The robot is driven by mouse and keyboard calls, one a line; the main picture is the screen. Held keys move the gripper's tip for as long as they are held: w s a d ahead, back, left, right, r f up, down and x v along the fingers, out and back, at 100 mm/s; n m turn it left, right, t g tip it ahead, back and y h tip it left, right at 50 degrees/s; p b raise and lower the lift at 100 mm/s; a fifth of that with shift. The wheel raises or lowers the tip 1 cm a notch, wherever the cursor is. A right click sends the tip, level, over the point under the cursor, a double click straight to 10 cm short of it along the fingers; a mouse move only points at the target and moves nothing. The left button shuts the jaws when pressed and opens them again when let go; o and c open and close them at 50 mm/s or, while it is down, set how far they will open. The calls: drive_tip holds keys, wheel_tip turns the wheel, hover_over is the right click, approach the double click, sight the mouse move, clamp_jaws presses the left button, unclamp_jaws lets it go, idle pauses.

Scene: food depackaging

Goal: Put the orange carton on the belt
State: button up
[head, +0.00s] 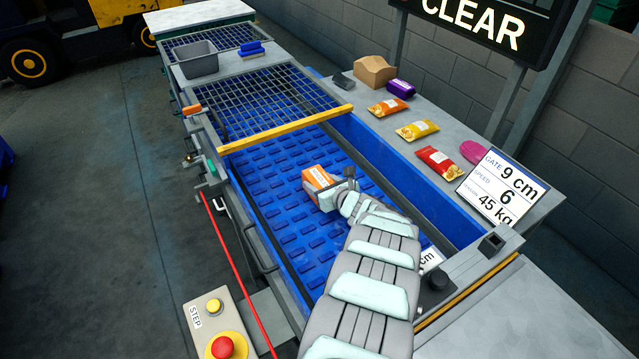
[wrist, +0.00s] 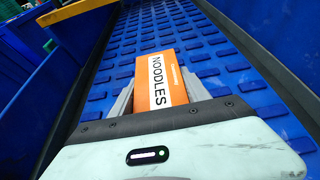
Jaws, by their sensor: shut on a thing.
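The orange carton (head: 318,180) has a white side and sits at the end of my gripper (head: 335,187) over the blue belt (head: 290,225). In the wrist view the carton (wrist: 160,82) shows a white label reading NOODLES. My gripper (wrist: 158,98) is shut on it, with a grey finger along each side. The belt (wrist: 212,52) is blue with raised pads and lies beneath and beyond the carton. I cannot tell whether the carton's underside touches the belt. My arm hides part of the belt's near end in the head view.
A yellow bar (head: 285,130) and a mesh guard cross the belt beyond the carton. Blue side walls flank the belt. Several food packets and a brown box (head: 374,72) lie on the right-hand table. A STEP button box (head: 218,325) stands at front left.

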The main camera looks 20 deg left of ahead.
drive_tip(key=shift+f, duration=0.15)
drive_tip(key=o, duration=1.5)
drive_tip(key=shift+r, duration=0.25)
drive_tip(key=shift+s+d+r, duration=0.1)
drive_tip(key=shift+d+r, duration=0.05)
drive_tip(key=p+v, duration=0.2)
drive_tip(key=v, duration=0.1)
drive_tip(key=shift+s+d+r, duration=0.15)
drive_tip(key=shift+s+d, duration=0.1)
drive_tip(key=shift+s, duration=0.05)
drive_tip(key=shift+s+d+r+p, duration=0.1)
drive_tip(key=shift+s+d+p, duration=0.2)
drive_tip(key=shift+d+p, duration=0.2)
